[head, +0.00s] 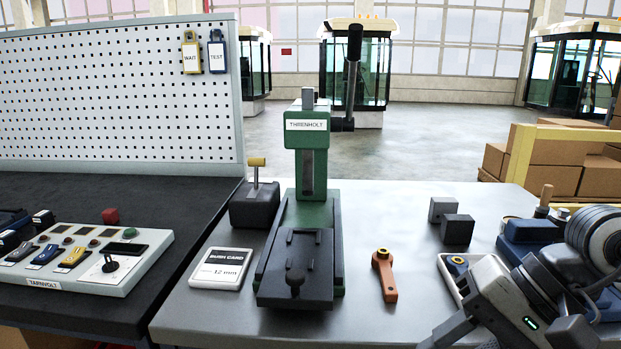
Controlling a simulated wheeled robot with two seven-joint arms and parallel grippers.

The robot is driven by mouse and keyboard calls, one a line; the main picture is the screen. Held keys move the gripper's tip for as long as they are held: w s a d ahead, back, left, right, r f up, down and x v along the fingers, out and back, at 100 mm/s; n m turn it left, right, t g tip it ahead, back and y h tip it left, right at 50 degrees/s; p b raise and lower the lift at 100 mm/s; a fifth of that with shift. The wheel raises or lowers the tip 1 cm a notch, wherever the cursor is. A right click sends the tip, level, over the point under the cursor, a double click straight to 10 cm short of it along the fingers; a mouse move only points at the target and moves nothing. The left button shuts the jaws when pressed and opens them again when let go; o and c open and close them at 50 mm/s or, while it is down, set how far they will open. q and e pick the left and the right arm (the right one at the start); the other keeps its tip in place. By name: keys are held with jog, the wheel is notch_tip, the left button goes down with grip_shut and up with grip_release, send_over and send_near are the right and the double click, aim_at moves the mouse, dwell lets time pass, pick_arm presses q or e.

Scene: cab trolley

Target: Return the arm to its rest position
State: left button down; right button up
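My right arm comes in at the lower right, over the right end of the grey bench (370,230). My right gripper (500,312) is at the bottom edge; its fingertips cannot be made out, so I cannot tell if it is open or shut. It partly hides a light tray (447,268) with a blue and orange round part. My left gripper is not in view. A green press (308,160) labelled THRENHOLT stands mid-bench with its dark lever (354,75) upright.
An orange lever-shaped part (384,275), a white bush card (220,268), a dark box with a yellow handle (256,195) and two grey blocks (457,229) sit around the press. A switch panel (90,255) is left. Cardboard boxes (550,165) stand behind right.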

jog(key=s+a+r+m+y, duration=0.2)
jog(key=a+r+m+y, duration=0.3)
jog(key=a+m+y, duration=0.6)
jog(key=w+d+f+m+t+p, duration=0.1)
jog(key=w+d+m+t, duration=0.15)
jog(key=m+t, duration=0.6)
jog(key=w+d+f+m+t, duration=0.1)
jog(key=w+m+t, duration=0.25)
jog(key=m, duration=1.05)
jog(key=w+d+f+m+t+h, duration=0.1)
jog(key=d+f+m+t+h, duration=0.15)
jog(key=f+m+h, duration=0.55)
jog(key=d+f+m+t+h, duration=0.2)
jog(key=f+m+t+h, duration=0.1)
jog(key=m, duration=0.9)
jog(key=s+f+m+g+h, duration=0.2)
jog(key=s+f+m+g, duration=0.2)
jog(key=f, duration=0.4)
jog(key=s+f+m+g+h+p, duration=0.1)
jog(key=s+f+m+g, duration=0.3)
jog(key=f+m, duration=0.4)
jog(key=shift+s+f+h, duration=0.6)
jog(key=shift+s+f, duration=0.05)
jog(key=shift+s, duration=0.2)
